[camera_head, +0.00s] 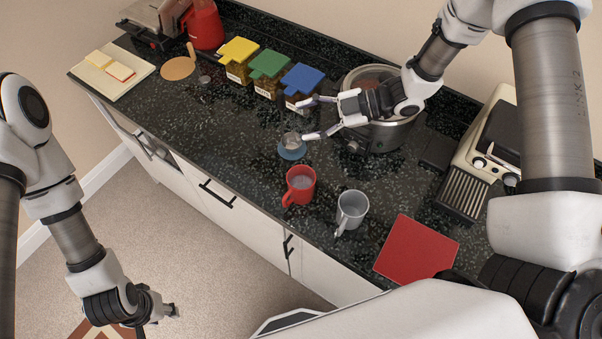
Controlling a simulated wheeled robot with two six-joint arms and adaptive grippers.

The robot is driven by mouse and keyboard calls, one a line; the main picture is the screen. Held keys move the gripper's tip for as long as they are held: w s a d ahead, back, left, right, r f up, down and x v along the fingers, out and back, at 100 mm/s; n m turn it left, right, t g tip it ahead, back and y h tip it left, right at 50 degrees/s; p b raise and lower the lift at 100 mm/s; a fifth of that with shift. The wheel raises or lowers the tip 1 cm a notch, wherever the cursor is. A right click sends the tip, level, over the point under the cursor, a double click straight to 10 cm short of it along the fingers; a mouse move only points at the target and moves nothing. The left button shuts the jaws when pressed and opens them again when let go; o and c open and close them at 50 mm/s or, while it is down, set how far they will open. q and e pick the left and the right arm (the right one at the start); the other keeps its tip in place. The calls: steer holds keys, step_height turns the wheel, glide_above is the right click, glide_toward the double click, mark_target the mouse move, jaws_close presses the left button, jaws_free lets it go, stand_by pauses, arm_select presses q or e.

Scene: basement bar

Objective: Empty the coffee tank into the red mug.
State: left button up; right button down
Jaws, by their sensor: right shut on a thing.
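The red mug (299,186) stands upright on the dark speckled counter near its front edge. My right gripper (309,119) is behind the mug, in front of the blue-lidded jar. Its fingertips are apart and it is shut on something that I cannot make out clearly. A small clear object (291,139) shows by its lower fingertip, over a round blue disc (292,151). I cannot tell which thing is the coffee tank. My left gripper (171,311) hangs low over the floor in front of the cabinets, away from the counter; its jaws are too small to read.
A grey mug (351,211) stands right of the red mug, with a red square (416,249) farther right. Yellow (239,51), green (269,65) and blue (304,79) lidded jars line the back. A metal pot (390,137) and a cream machine (479,151) stand right. Counter left of the mugs is clear.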

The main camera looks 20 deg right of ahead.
steer(key=w+m, duration=0.1)
steer(key=w+d+r+m+g, duration=0.1)
steer(key=w+m+y, duration=0.1)
steer(key=w, duration=0.1)
steer(key=shift+d+r+g, duration=0.15)
steer(key=shift+d+g, duration=0.15)
steer(key=shift+g, duration=0.1)
steer(key=shift+w+d+r+m, duration=0.15)
steer(key=shift+w+r+m, duration=0.2)
steer(key=shift+w, duration=0.2)
steer(key=shift+w+r+g, duration=0.1)
steer(key=shift+r+g, duration=0.05)
steer(key=shift+g, duration=0.15)
step_height(320, 180, up, 6)
steer(key=shift+d+m, duration=0.1)
steer(key=shift+m, duration=0.15)
